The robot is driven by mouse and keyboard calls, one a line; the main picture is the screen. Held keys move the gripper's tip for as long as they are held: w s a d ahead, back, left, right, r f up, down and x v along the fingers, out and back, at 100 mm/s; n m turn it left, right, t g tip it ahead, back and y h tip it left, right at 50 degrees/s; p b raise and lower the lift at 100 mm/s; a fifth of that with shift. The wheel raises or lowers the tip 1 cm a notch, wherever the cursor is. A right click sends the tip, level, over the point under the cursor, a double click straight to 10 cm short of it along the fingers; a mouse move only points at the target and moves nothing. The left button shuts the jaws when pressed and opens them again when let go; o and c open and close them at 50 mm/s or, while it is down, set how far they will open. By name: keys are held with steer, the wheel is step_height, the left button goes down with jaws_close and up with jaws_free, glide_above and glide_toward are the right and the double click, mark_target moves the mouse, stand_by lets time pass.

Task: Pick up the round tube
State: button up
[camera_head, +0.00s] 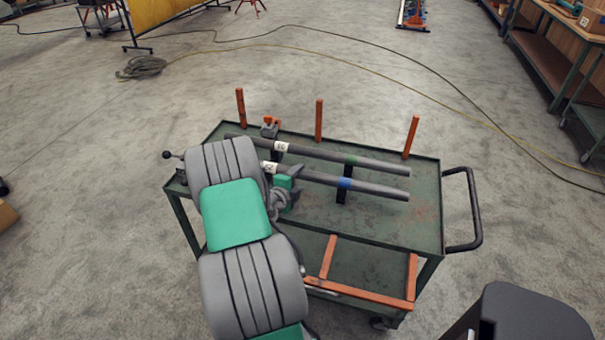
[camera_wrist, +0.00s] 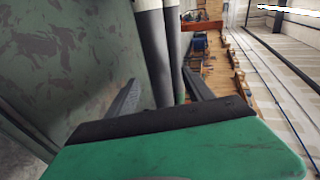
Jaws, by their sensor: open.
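Two long grey tubes lie side by side on the green cart. The far tube (camera_head: 375,163) has a white label and a green band. The near tube (camera_head: 385,190) has a white label and a blue band. Both look round, and I cannot tell which one the task means. My gripper (camera_head: 296,178) is open beside the labelled end of the near tube. In the wrist view my gripper's fingers (camera_wrist: 160,82) are spread, and two dark tubes (camera_wrist: 154,55) appear in the gap between them. Contact cannot be judged. My arm hides part of the tubes' left ends.
The cart (camera_head: 425,215) has orange posts (camera_head: 319,120) along its far edge and a black handle (camera_head: 476,210) at right. A dark support (camera_head: 342,192) crosses under the tubes. Orange bars (camera_head: 355,292) sit at the cart's lower front. A small clamp (camera_head: 269,128) stands at the back left.

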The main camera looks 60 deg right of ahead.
mark_target(300, 176)
steer(key=x, duration=0.3)
steer(key=shift+w+d, duration=0.1)
steer(key=shift+d, duration=0.05)
jaws_close()
stand_by(0.5)
steer(key=shift+f, duration=0.1)
stand_by(0.5)
